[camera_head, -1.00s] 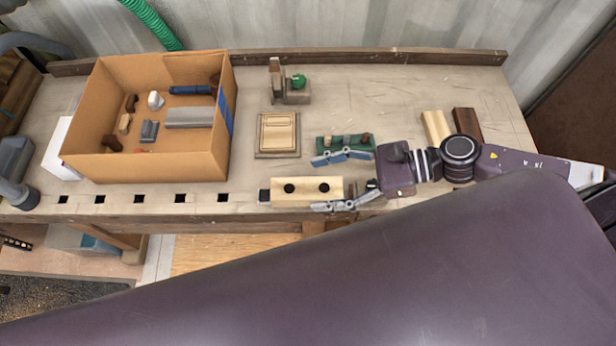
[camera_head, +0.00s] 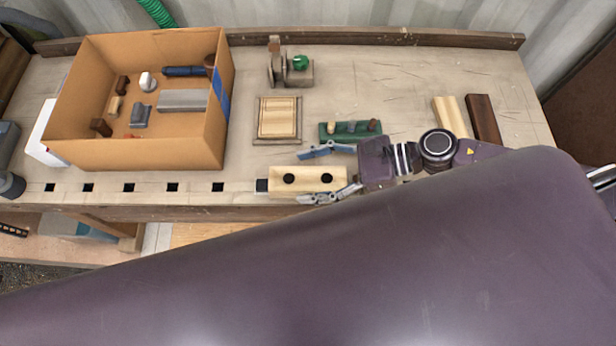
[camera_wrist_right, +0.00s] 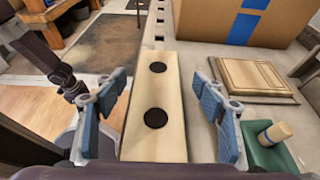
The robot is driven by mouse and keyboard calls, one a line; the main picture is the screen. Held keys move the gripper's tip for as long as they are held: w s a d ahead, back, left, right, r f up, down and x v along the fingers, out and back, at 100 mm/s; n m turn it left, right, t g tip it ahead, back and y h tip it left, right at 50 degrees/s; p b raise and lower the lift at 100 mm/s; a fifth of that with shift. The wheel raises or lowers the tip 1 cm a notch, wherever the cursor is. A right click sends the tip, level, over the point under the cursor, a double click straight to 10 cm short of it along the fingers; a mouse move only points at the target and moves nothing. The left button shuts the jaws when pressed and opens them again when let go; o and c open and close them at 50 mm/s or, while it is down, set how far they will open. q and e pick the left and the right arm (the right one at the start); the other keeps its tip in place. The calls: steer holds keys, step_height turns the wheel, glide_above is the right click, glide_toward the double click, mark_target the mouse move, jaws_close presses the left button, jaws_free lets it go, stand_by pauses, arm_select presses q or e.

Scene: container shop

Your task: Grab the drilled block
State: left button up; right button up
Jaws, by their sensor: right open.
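The drilled block (camera_head: 308,180) is a pale wooden bar with two dark round holes, lying flat near the bench's front edge. It also shows in the wrist view (camera_wrist_right: 157,92), running lengthwise between the fingers. My right gripper (camera_head: 327,173) is open, with one blue-grey finger on each side of the block's right part. In the wrist view, gaps show between the block and both fingers of the right gripper (camera_wrist_right: 160,118). The block's near end is cut off by my gripper body there. My left gripper is not in view.
A green holder with several pegs (camera_head: 350,130) stands close behind the right gripper's far finger. A framed wooden panel (camera_head: 279,118) lies behind the block. A cardboard box (camera_head: 140,155) with parts stands left. Two wooden bars (camera_head: 484,118) lie right. Square holes line the bench front.

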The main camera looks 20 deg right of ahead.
mark_target(295, 178)
steer(key=p+x, duration=0.1)
steer(key=x, duration=0.2)
steer(key=shift+s+a, duration=0.1)
steer(key=shift+a, duration=0.1)
steer(key=shift+a+f, duration=0.15)
steer(key=shift+a, duration=0.05)
steer(key=shift+c, duration=0.5)
steer(key=c, duration=1.4)
